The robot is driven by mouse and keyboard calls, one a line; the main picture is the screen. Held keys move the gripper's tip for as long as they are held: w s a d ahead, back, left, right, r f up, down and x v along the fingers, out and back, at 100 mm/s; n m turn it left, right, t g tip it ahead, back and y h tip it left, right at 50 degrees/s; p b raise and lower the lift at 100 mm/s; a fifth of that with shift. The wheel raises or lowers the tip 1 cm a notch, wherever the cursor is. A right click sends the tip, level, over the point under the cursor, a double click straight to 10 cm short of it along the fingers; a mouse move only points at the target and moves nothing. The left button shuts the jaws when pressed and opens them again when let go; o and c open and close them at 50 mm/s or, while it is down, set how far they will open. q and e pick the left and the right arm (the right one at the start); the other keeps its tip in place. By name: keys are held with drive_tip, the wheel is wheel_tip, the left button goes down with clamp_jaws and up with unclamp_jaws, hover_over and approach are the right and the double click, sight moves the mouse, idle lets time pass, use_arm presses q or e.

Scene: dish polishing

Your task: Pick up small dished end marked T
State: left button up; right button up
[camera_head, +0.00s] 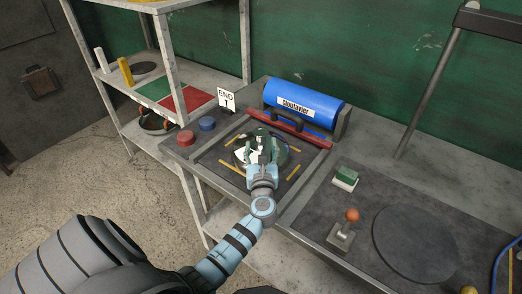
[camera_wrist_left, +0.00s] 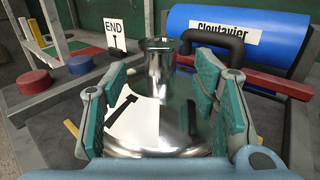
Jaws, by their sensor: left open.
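The small dished end (camera_wrist_left: 160,125) is a shiny metal dome with a short upright neck. A white patch with a black T-shaped mark is on its left side. In the head view the dished end (camera_head: 243,152) sits on the machine's bed, partly hidden by my left gripper (camera_head: 262,160). In the left wrist view the green-padded fingers of my left gripper (camera_wrist_left: 160,75) are open, one on each side of the neck. I cannot tell whether the pads touch the metal. My right gripper is not in view.
A blue cylinder labelled Cloutavier (camera_head: 302,104), a black handle (camera_head: 286,118) and a red bar (camera_head: 315,138) stand just behind the dished end. An END sign (camera_head: 226,98) and red (camera_head: 185,138) and blue (camera_head: 207,123) buttons are left. A joystick (camera_head: 346,225) is right.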

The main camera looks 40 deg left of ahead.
sight(261, 139)
use_arm(q)
drive_tip(key=x, duration=0.6)
drive_tip(key=shift+r+b, duration=0.1)
drive_tip(key=shift+b, duration=0.25)
clamp_jaws()
drive_tip(key=shift+r, duration=0.15)
